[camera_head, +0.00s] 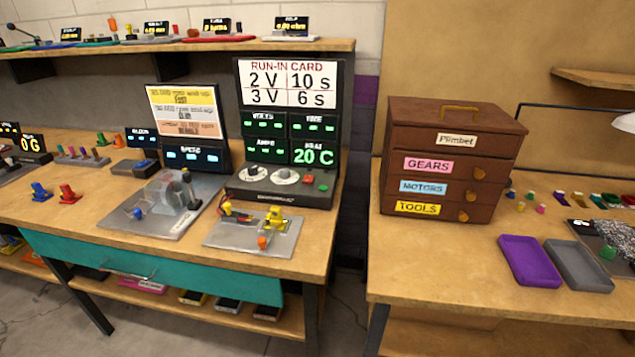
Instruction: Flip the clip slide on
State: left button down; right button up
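A small metal plate (252,240) lies near the front edge of the left bench. It carries a yellow upright part (275,217), an orange knob (262,242) and a red-and-black piece (232,211) at its left. One of these may be the clip slide; the parts are too small to tell which, or its position. Behind the plate stands a dark power unit (283,188) with two dials, a red button (309,179) and a green one, under a sign reading "RUN-IN CARD" (290,82). Neither of my grippers is in view.
Left of the plate is a larger metal plate (155,222) with a clear guard and a black lever (190,188). Blue and red clips (68,195) stand farther left. Right of a gap, another bench holds a wooden drawer cabinet (447,160), purple tray (528,260) and grey tray (578,266).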

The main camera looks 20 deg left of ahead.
aim_at(228, 216)
jog(key=u, duration=1.2)
